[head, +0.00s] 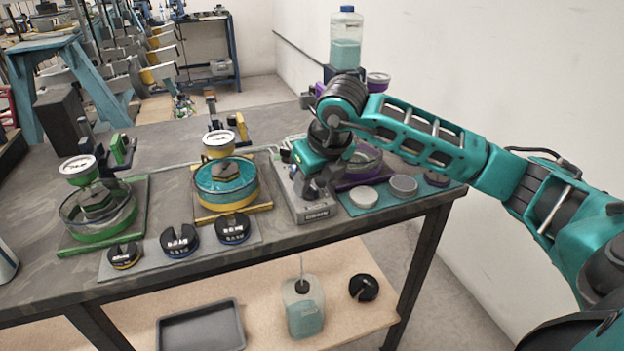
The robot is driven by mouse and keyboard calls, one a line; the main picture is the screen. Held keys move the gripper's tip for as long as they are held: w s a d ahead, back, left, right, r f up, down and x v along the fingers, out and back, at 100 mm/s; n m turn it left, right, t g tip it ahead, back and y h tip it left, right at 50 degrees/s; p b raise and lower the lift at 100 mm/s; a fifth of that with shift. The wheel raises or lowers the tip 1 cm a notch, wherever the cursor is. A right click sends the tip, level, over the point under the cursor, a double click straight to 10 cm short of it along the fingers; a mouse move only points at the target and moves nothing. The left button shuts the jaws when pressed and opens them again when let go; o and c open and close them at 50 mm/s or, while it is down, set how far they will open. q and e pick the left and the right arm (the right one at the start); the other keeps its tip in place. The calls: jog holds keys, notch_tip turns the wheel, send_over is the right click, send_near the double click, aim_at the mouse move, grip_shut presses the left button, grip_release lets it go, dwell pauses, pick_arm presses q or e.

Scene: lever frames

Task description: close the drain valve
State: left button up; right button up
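My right arm reaches in from the right, and its gripper (316,188) points down at a grey metal base (318,215) with a label plate on its front edge. The gripper hides most of what stands on this base, and I cannot see whether its fingers touch anything. I cannot make out the drain valve for certain; it may be behind the gripper. Left of it is a yellow lever frame (228,183) with a dish of blue liquid and a dial. A green lever frame (97,208) stands further left. My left gripper is not in view.
Black slotted weights (180,241) lie on a grey mat in front. Right of the gripper, a teal mat (390,200) holds round discs. A bottle of teal liquid (346,40) stands behind. The lower shelf holds a tray (201,328) and a jug (303,307).

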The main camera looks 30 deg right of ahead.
grip_shut()
jog(key=shift+n, duration=0.4)
jog(key=shift+d+n+y+b, duration=0.15)
jog(key=shift+n+y+b, duration=0.35)
jog(key=shift+n+b, duration=0.35)
jog(key=n+y, duration=0.1)
jog(key=n, duration=0.1)
jog(key=shift+n+b, duration=0.3)
jog(key=shift+n, duration=0.05)
jog(key=n, duration=0.2)
jog(key=n+g+y, duration=0.1)
jog(key=n, duration=0.1)
jog(key=shift+w+d+r+g, duration=0.1)
jog(key=shift+g, duration=0.2)
jog(key=n+g+y, duration=0.1)
jog(key=n, duration=0.2)
jog(key=shift+w+n, duration=0.1)
jog(key=shift+n, duration=0.3)
jog(key=shift+n+g, duration=0.4)
jog(key=shift+n, duration=0.7)
